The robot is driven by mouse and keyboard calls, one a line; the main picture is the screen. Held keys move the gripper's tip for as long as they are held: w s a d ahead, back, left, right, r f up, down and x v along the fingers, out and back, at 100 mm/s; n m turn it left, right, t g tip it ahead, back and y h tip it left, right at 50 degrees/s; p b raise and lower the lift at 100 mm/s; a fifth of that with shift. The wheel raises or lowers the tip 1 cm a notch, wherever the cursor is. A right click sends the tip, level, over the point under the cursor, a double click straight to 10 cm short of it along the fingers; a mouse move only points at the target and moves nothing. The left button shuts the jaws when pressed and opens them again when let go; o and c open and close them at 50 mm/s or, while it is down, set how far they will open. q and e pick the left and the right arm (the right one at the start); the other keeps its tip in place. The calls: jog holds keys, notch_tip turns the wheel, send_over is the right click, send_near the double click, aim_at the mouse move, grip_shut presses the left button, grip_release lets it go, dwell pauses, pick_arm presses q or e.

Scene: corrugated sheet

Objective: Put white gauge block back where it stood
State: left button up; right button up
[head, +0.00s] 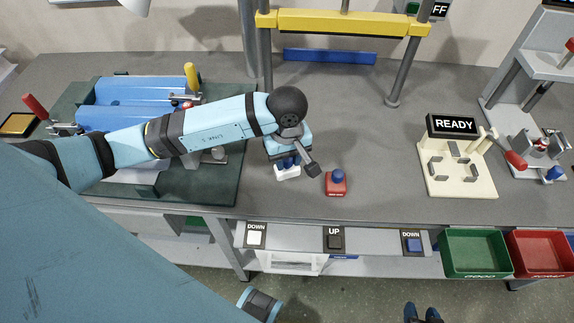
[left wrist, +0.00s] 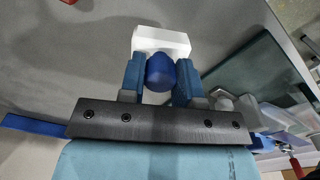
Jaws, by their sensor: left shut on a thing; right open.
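The white gauge block (head: 288,173) is below my left gripper (head: 287,160) in the head view, over the grey bench top. In the left wrist view the white gauge block (left wrist: 165,40) has a round blue knob (left wrist: 160,72). My left gripper (left wrist: 160,82) is shut on this knob, one blue finger on each side. I cannot tell whether the block touches the bench or hangs just above it. A red block (head: 336,184) with a blue knob stands apart, just right of the white one.
A dark green plate (head: 215,185) with a blue corrugated sheet (head: 140,90) is at left. A yellow-beamed press frame (head: 340,22) stands behind. A cream READY fixture (head: 455,180) is at right. Push buttons (head: 334,240) and green and red bins (head: 477,254) line the front edge.

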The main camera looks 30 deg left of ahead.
aim_at(287, 166)
pick_arm(q)
jog(key=shift+f, duration=1.75)
jog(key=shift+f, duration=0.2)
jog(key=o, duration=1)
jog(key=shift+r, duration=0.1)
jog(key=shift+r, duration=0.3)
notch_tip(287, 166, up, 12)
jog(key=shift+f, duration=0.15)
